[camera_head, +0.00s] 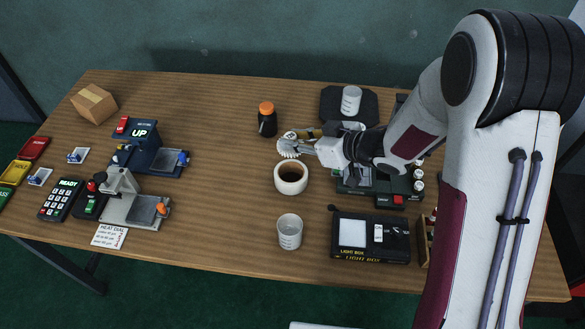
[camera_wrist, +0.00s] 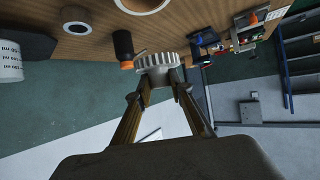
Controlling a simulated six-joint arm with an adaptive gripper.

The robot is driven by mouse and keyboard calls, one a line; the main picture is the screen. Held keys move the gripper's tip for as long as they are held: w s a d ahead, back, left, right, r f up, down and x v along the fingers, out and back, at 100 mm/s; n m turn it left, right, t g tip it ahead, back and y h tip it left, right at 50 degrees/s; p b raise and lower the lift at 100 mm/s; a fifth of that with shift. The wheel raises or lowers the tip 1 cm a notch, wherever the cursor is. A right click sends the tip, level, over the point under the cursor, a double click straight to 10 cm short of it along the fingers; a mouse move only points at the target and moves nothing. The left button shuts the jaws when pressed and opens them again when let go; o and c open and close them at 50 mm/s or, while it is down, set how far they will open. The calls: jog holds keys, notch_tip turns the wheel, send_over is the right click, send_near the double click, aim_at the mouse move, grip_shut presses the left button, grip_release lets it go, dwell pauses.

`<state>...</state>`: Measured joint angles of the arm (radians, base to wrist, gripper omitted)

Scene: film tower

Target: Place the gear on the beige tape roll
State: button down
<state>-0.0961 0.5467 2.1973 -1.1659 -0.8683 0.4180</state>
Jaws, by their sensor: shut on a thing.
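My gripper (camera_head: 297,144) is shut on the gear (camera_head: 287,147), a pale toothed wheel. It also shows between my fingertips in the wrist view (camera_wrist: 158,62). The gear is held above the table, tilted. The cream-beige tape roll (camera_head: 291,184) lies flat on the table just below the gear in the head picture, apart from it, its dark centre open. A roll cut by the top edge of the wrist view (camera_wrist: 142,5) looks like the same one. Another pale ring (camera_wrist: 76,20) lies farther left there; my gripper largely hides that area in the head view.
An orange-capped bottle (camera_head: 267,124) stands behind the gear. A dark pad (camera_head: 331,106) holds another beaker. Presses and a keypad (camera_head: 62,200) are at left. Wood left of the roll is clear.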

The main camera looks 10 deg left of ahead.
jog(key=shift+f, duration=2.85)
jog(key=shift+f, duration=2.05)
jog(key=shift+f, duration=0.15)
jog(key=c, duration=1.8)
grip_release()
jog(key=shift+v, duration=6.05)
jog(key=shift+f, duration=0.1)
